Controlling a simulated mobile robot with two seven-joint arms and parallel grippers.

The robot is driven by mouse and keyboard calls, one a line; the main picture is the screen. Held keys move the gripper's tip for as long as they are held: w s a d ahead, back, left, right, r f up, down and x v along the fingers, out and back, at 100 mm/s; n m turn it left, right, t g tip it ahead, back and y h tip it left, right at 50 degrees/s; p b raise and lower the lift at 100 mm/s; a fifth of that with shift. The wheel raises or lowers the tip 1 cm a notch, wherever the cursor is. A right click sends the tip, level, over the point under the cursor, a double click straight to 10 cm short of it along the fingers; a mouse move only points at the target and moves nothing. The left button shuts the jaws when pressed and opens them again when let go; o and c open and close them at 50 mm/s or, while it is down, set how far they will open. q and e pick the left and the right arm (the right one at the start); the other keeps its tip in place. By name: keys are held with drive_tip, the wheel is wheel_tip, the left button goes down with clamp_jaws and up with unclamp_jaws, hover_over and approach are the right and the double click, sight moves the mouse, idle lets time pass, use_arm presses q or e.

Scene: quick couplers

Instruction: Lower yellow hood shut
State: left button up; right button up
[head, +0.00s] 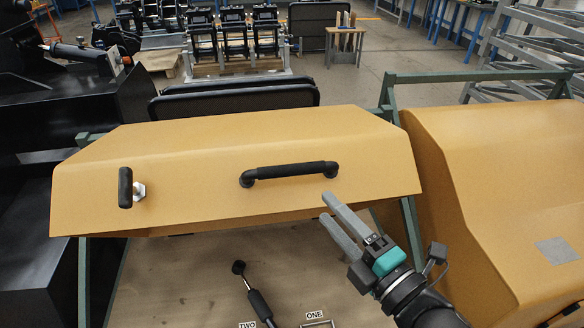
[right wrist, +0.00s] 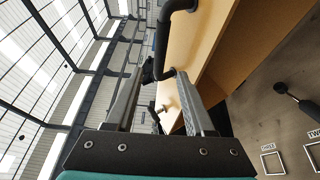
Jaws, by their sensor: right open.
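The yellow hood (head: 215,190) stands raised on a green frame, its front edge above a beige board. A black bar handle (head: 290,172) crosses the hood's front face. It also shows in the right wrist view (right wrist: 162,40), its near end seen between my fingertips. A black latch knob (head: 125,188) sits at the face's left end. My right gripper (head: 328,208) is open and empty, just below and right of the handle's right end, apart from it in the head view. It also shows in the right wrist view (right wrist: 166,72). My left gripper is out of view.
A second yellow housing (head: 500,170) stands close on the right. A black lever (head: 257,300) rises from the board (head: 190,275) below the hood, near labels ONE and TWO. Dark machinery (head: 40,190) fills the left side. Black padded bars (head: 235,98) lie behind the hood.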

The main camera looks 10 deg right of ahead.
sight(295, 174)
drive_tip(key=x, duration=1.2)
drive_tip(key=shift+w+a, duration=0.1)
drive_tip(key=shift+w, duration=0.25)
drive_tip(key=shift+c, duration=0.4)
clamp_jaws()
idle(0.7)
